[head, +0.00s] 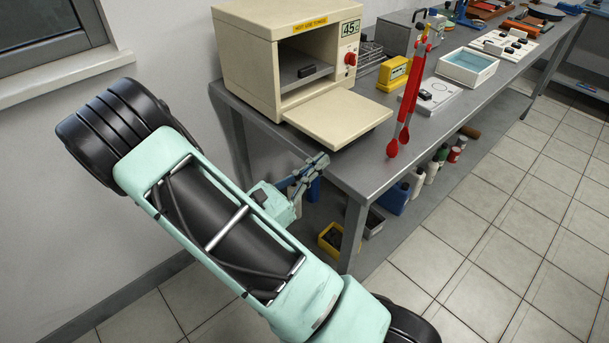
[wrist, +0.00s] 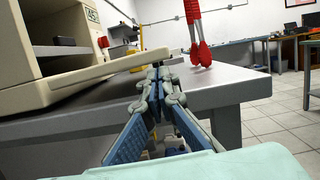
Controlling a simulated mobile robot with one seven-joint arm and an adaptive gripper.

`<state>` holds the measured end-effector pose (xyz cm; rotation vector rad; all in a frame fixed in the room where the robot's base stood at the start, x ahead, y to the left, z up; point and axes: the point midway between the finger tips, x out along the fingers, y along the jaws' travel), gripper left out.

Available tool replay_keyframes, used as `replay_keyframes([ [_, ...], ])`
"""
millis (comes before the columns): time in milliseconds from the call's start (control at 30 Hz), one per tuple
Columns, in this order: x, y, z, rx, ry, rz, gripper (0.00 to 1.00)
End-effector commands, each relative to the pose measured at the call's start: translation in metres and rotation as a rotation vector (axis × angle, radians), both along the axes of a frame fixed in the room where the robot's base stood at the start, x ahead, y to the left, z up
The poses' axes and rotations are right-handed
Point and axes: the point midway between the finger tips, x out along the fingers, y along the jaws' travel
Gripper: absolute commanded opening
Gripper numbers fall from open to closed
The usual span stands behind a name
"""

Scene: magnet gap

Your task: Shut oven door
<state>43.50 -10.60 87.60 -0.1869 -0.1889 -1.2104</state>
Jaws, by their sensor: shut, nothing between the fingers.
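The cream oven (head: 290,55) stands on the left end of the grey bench. Its door (head: 338,117) is open, folded down flat and sticking out over the bench top toward the bench's front. A dark block (head: 307,71) lies inside the oven. My gripper (head: 320,160) is shut and empty, just in front of the bench edge and below and short of the door. In the wrist view, my gripper (wrist: 158,72) points at the bench, with its tips close to the underside of the door (wrist: 95,77); I cannot tell whether they touch.
Red-handled tongs (head: 405,110) stick up at the bench front, right of the door. A yellow box (head: 393,73), a white plate (head: 431,96) and a white tray (head: 467,67) stand farther right. Bottles (head: 417,182) and bins sit under the bench (head: 352,170). Tiled floor in front is clear.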

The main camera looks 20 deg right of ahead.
Motion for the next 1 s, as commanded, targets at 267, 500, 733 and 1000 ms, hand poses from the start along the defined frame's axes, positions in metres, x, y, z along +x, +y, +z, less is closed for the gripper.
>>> replay_keyframes([
  [267,0.004,-0.010,0.003,0.001,-0.001,0.000,0.00],
  [500,0.004,-0.010,0.003,0.001,-0.001,0.000,0.00],
  [733,0.003,-0.010,0.011,-0.009,0.027,0.000,0.00],
  [1000,0.002,-0.010,0.039,-0.053,0.144,0.000,0.00],
])
